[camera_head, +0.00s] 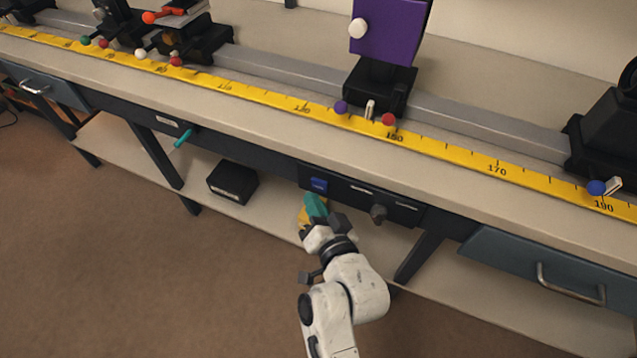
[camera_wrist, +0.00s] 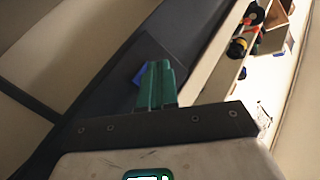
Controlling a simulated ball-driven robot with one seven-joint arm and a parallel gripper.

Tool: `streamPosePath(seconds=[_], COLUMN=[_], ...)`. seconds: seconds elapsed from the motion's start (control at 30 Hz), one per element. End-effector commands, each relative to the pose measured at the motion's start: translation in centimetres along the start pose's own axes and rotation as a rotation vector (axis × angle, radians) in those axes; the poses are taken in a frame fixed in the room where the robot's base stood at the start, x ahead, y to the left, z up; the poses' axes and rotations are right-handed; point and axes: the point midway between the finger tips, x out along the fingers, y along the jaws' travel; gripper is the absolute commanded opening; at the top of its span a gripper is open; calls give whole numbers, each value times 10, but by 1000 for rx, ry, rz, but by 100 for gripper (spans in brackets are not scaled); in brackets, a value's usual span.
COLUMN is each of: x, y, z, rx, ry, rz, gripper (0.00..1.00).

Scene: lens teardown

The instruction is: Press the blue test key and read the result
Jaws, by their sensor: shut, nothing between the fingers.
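The blue test key (camera_head: 319,185) sits at the left end of a dark panel (camera_head: 345,190) on the bench's front edge. It also shows in the wrist view (camera_wrist: 138,74), partly hidden behind my fingers. My gripper (camera_head: 316,203) has teal fingers, shut together and empty. In the head view the fingertips are just below the key. In the wrist view (camera_wrist: 158,68) they overlap the key's right side. I cannot tell whether they touch it or whether it is pressed in. I can make out no readable result on the panel.
A dark knob (camera_head: 378,214) sticks out of the panel to the right of the key. A teal lever (camera_head: 183,138) juts from the bench front further left. A black box (camera_head: 232,183) stands on the lower shelf. A yellow tape scale (camera_head: 262,95) runs along the bench top.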

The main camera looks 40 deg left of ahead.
Motion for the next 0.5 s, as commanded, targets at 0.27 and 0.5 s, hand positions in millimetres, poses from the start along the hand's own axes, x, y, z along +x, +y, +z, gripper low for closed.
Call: streamPosePath(seconds=[0.27,0.5], x=[-4,-20], y=[-4,-16], z=[1,12], rx=[1,1], ry=[-2,-3], rz=[0,0], gripper=[0,0])
